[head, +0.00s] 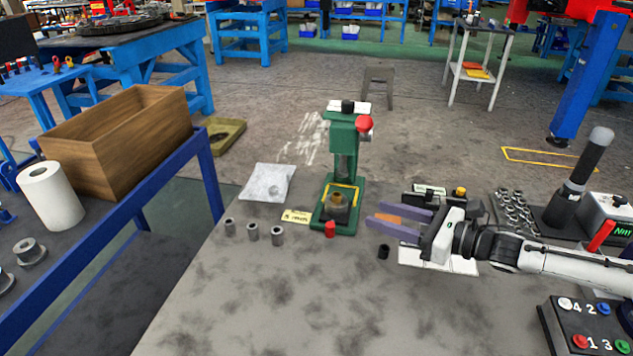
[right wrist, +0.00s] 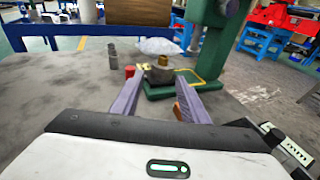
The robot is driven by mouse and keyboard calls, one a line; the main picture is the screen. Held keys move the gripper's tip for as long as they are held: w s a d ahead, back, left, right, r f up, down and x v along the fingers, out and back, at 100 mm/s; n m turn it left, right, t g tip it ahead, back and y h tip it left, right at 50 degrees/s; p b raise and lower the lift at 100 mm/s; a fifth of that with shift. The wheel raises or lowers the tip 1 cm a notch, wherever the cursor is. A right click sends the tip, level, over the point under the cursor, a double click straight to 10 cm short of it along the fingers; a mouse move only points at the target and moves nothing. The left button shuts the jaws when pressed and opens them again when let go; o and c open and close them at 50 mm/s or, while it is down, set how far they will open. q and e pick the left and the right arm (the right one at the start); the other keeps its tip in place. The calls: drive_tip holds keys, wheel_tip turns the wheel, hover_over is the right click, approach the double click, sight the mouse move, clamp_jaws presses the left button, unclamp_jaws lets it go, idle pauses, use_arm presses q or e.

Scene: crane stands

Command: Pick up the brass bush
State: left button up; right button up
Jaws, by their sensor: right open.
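My left gripper is not in view.
A red cylinder (head: 330,229) stands in front of the press, with grey bushes (head: 253,232) to its left. A small black cylinder (head: 384,251) stands below my right gripper. A clear bag (head: 268,183) lies back left.

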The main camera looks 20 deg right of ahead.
sight(341, 197)
drive_tip(key=shift+w+r, duration=0.1)
drive_tip(key=shift+w, duration=0.4)
drive_tip(key=shift+w+a, duration=0.45)
drive_tip(key=shift+w, duration=0.05)
drive_tip(key=shift+w+a, duration=0.25)
drive_tip(key=shift+w, duration=0.05)
drive_tip(key=shift+w+a, duration=0.2)
drive_tip(key=shift+w, duration=0.1)
drive_tip(key=shift+w+a+f, duration=0.2)
drive_tip(key=shift+w+a, duration=0.05)
drive_tip(key=shift+w, duration=0.2)
drive_tip(key=shift+w+a+r, duration=0.15)
drive_tip(key=shift+w+a, duration=0.1)
drive_tip(key=shift+w, duration=0.45)
drive_tip(key=x, duration=0.3)
drive_tip(key=shift+d+r, duration=0.1)
drive_tip(key=shift+r, duration=0.1)
drive_tip(key=shift+w+a+f, duration=0.15)
drive_tip(key=shift+w+a, duration=0.15)
drive_tip(key=shift+w, duration=0.25)
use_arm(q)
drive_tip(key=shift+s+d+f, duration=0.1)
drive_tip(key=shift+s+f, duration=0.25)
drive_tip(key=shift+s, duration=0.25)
